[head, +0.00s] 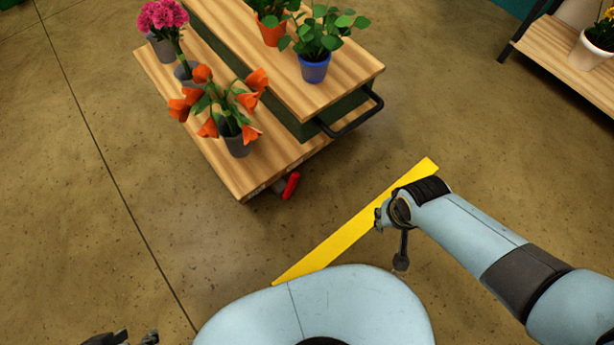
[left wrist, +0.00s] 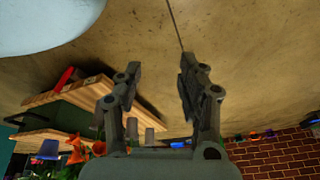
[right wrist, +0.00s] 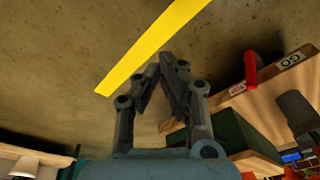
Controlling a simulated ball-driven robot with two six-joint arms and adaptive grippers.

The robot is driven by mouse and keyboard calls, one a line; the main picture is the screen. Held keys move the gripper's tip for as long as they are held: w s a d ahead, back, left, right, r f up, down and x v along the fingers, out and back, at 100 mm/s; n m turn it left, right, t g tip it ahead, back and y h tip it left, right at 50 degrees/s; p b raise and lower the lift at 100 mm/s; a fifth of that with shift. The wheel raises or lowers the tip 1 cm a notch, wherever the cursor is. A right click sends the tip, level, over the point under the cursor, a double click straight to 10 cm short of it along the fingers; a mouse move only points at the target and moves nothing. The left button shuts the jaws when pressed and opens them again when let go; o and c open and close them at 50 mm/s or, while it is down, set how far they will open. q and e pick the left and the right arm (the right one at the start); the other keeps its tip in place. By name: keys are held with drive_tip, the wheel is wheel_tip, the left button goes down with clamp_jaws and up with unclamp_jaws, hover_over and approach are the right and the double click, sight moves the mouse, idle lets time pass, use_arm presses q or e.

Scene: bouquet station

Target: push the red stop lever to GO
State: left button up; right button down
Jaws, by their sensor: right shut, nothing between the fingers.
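The red lever (head: 291,186) sticks out at the near end of the lower wooden shelf (head: 240,190) of the flower cart. In the right wrist view the lever (right wrist: 251,69) shows beside a GO label (right wrist: 290,60) and a second label (right wrist: 238,88), too small to read surely; it appears between them. It also shows in the left wrist view (left wrist: 66,78). My right gripper (right wrist: 161,66) is shut and empty, over the floor right of the lever and apart from it. My left gripper (left wrist: 160,66) is open and empty, low at the left in the head view (head: 122,339).
A yellow floor stripe (head: 340,232) runs below my right gripper. Pots with orange flowers (head: 237,142), pink flowers and green plants stand on the cart, which has a black handle (head: 352,122). Another shelf (head: 565,60) stands at the upper right. The floor before the cart is clear.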

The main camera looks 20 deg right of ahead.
sight(291, 187)
use_arm(q)
drive_tip(key=w+d+r+t+b, duration=0.2)
drive_tip(key=w+r+b, duration=0.4)
drive_tip(key=r+b, duration=0.3)
drive_tip(key=shift+w+d+r+b, duration=0.2)
drive_tip(key=shift+d+b, duration=0.1)
drive_tip(key=shift+d, duration=0.1)
use_arm(e)
drive_tip(key=w+a+m+g, duration=0.1)
drive_tip(key=w+a+m, duration=0.3)
drive_tip(key=w, duration=0.7)
drive_tip(key=w+a+f+m+g, duration=0.1)
drive_tip(key=w+a+m, duration=0.4)
drive_tip(key=w, duration=0.7)
drive_tip(key=shift+w+a+y, duration=0.15)
drive_tip(key=shift+a+y, duration=0.25)
drive_tip(key=shift+a, duration=0.2)
use_arm(q)
drive_tip(key=shift+f, duration=0.1)
